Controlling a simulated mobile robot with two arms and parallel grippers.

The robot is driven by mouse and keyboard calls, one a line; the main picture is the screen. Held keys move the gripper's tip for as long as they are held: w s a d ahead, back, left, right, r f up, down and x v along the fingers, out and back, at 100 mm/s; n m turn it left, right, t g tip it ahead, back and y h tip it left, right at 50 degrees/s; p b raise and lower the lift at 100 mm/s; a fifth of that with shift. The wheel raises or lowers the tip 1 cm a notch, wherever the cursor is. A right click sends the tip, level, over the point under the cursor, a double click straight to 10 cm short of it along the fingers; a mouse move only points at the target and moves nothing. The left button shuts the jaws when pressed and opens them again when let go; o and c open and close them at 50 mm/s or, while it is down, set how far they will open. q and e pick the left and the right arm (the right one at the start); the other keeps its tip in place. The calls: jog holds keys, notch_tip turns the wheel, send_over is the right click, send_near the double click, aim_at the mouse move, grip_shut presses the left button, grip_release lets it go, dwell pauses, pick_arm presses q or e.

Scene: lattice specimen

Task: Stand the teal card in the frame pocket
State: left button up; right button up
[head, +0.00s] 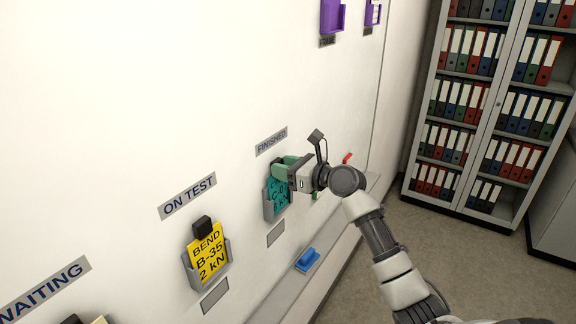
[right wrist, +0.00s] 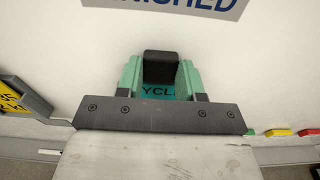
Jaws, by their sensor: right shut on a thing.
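The teal card (head: 277,194) stands in the grey pocket (head: 270,211) under the FINISHED label on the white wall. Its black grip block (right wrist: 160,68) shows in the right wrist view, with part of the teal face below it. My right gripper (head: 285,168) is shut on this block, its green fingers on either side; it hides the card's upper part in the head view. The purple frame pocket (head: 333,18) is on the wall at the top, above a small dark label that seems to read FRAME. It looks empty. My left gripper is not in view.
A yellow card (head: 207,251) stands in the ON TEST pocket to the left. Another purple holder (head: 373,13) is right of the frame pocket. A ledge with a blue eraser (head: 307,259) runs below. A binder cabinet (head: 483,95) stands at the right.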

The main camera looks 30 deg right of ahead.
jog(key=shift+a+r+p, duration=0.1)
jog(key=shift+r+p, duration=0.95)
jog(key=shift+r, duration=0.2)
jog(key=shift+r+p, duration=1.05)
jog(key=shift+r, duration=2.2)
jog(key=shift+s+f, duration=0.25)
jog(key=shift+s, duration=0.35)
send_near(272, 134)
jog(key=shift+s+f, duration=0.35)
jog(key=shift+s, duration=0.05)
